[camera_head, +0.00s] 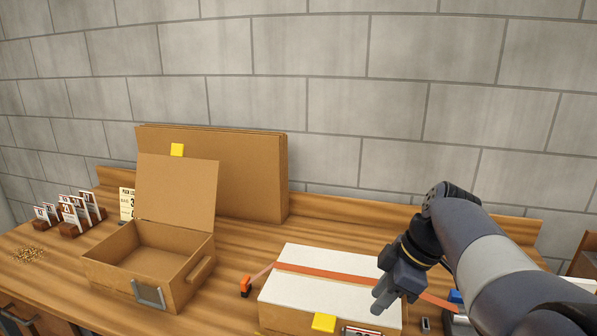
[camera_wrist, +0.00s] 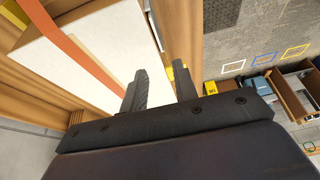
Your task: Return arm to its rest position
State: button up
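My gripper (camera_head: 384,300) is in the right half of the head view, pointing down over the front right part of a white-topped box (camera_head: 330,260). In the wrist view, the two dark fingers of my gripper (camera_wrist: 162,82) stand apart with nothing held between them. The white top (camera_wrist: 60,60) lies below and to the left there, with an orange strap (camera_wrist: 72,45) across it. The head view does not show whether my fingertips touch the box. My arm reaches in from the lower right.
An open cardboard box (camera_head: 150,255) stands left on the wooden bench (camera_head: 235,290). A large flat carton (camera_head: 250,175) leans by the wall. Card holders (camera_head: 72,222) stand far left. The wrist view shows shelves with bins (camera_wrist: 292,95).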

send_over(364, 330)
notch_tip(364, 330, down, 5)
jog(key=shift+f, duration=0.1)
jog(key=shift+r, duration=0.35)
jog(key=shift+d+f, duration=0.1)
jog(key=shift+f, duration=0.2)
jog(key=v, duration=1.1)
jog(key=x, duration=1)
jog(key=shift+f, duration=0.1)
jog(key=shift+w+a+p, duration=0.1)
jog(key=shift+a+p, duration=0.2)
jog(key=shift+p, duration=0.1)
notch_tip(364, 330, up, 9)
jog(key=p, duration=0.7)
jog(key=shift+f+p, duration=0.15)
jog(key=shift+p, duration=0.15)
